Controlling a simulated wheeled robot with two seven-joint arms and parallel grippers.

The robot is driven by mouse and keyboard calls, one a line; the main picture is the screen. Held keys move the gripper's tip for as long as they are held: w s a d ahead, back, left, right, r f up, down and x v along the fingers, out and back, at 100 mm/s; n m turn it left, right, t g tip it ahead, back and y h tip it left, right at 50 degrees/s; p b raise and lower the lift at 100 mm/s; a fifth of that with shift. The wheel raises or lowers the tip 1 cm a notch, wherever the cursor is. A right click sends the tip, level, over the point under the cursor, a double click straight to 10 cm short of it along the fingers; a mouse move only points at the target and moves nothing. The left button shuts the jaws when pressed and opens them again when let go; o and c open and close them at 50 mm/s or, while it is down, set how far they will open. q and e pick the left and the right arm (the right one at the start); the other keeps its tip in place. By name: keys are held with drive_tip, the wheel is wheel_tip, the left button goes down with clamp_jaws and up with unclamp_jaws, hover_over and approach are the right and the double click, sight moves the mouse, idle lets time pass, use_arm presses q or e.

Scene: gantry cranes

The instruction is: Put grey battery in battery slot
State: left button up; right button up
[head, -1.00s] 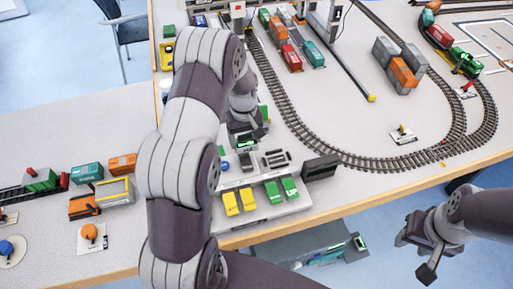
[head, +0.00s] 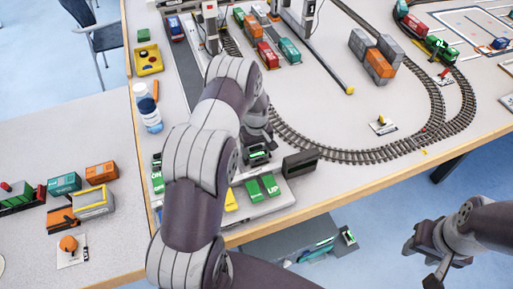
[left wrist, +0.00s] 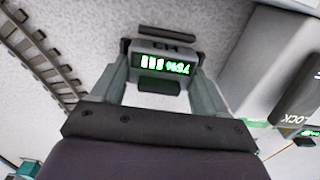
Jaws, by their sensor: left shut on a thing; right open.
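My left gripper (head: 258,150) is shut on the grey battery (left wrist: 165,62), which has a green lit display reading about 78%. In the left wrist view the battery sits between the two fingers. In the head view the gripper is over the back of the control panel (head: 276,205), left of a black block (head: 300,163). I cannot make out the battery slot; the arm and gripper cover that part of the panel. I cannot tell whether the battery touches the panel. My right gripper (head: 432,252) is open and empty, beyond the table's front edge.
A curved rail track (head: 350,156) runs behind. Stacked containers (head: 380,60) stand at the back right. The table's right front is mostly clear.

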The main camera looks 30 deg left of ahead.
sight(257, 152)
use_arm(q)
drive_tip(key=shift+f, duration=0.2)
drive_tip(key=o, duration=1.2)
drive_tip(key=shift+r, duration=0.1)
drive_tip(key=shift+c, duration=0.2)
wheel_tip(257, 152, up, 12)
drive_tip(key=r+b, duration=0.1)
drive_tip(key=s+d+r+m, duration=0.3)
drive_tip(key=s+d+m, duration=0.2)
drive_tip(key=s, duration=0.5)
drive_tip(key=s+d+r+m+t, duration=0.1)
drive_tip(key=s+d+m, duration=0.4)
drive_tip(key=s, duration=0.5)
drive_tip(key=shift+d+r, duration=0.9)
drive_tip(key=shift+d, duration=0.1)
